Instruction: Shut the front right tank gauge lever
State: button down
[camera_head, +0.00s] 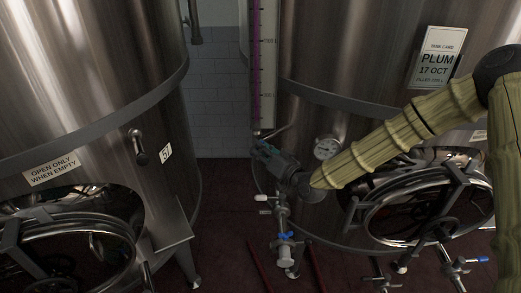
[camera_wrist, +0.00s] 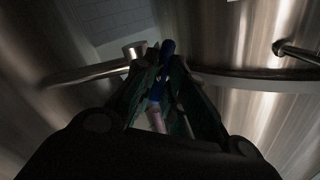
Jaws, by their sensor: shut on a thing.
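The right tank (camera_head: 380,40) carries a tall sight gauge (camera_head: 262,70) with a purple column on its left side. My gripper (camera_head: 262,150) is at the lower end of this gauge, in front of the tank wall. A metal pipe fitting (camera_wrist: 132,50) is just left of the fingers. In the head view the gripper hides the lever, so its angle to the gauge cannot be told there.
Below my gripper is a valve with a white handle (camera_head: 262,198) and a blue handle (camera_head: 286,235). A round dial (camera_head: 327,147) and an open manway (camera_head: 420,205) are to the right. The left tank (camera_head: 90,60) stands across a narrow gap of dark red floor (camera_head: 225,225).

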jog(key=shift+f+b, duration=0.25)
jog(key=shift+b, duration=0.8)
jog(key=m+t+b, duration=0.2)
jog(key=m+b, duration=0.1)
jog(key=b, duration=0.4)
jog(key=m+t+b, duration=0.3)
jog(key=m+b, duration=0.1)
jog(key=b, duration=0.3)
jog(key=f+m+t+b, duration=0.1)
jog(key=m+t+b, duration=0.1)
jog(key=m+b, duration=0.2)
jog(key=shift+h+b, duration=0.3)
jog(key=shift+b, duration=1.6)
jog(key=shift+m+t+b, duration=0.35)
jog(key=shift+m+t, duration=0.05)
jog(key=shift+m, duration=0.2)
jog(key=shift+r+h, duration=0.1)
jog(key=shift+h, duration=0.2)
jog(key=c, duration=1.5)
grip_release()
jog(key=shift+o, duration=0.2)
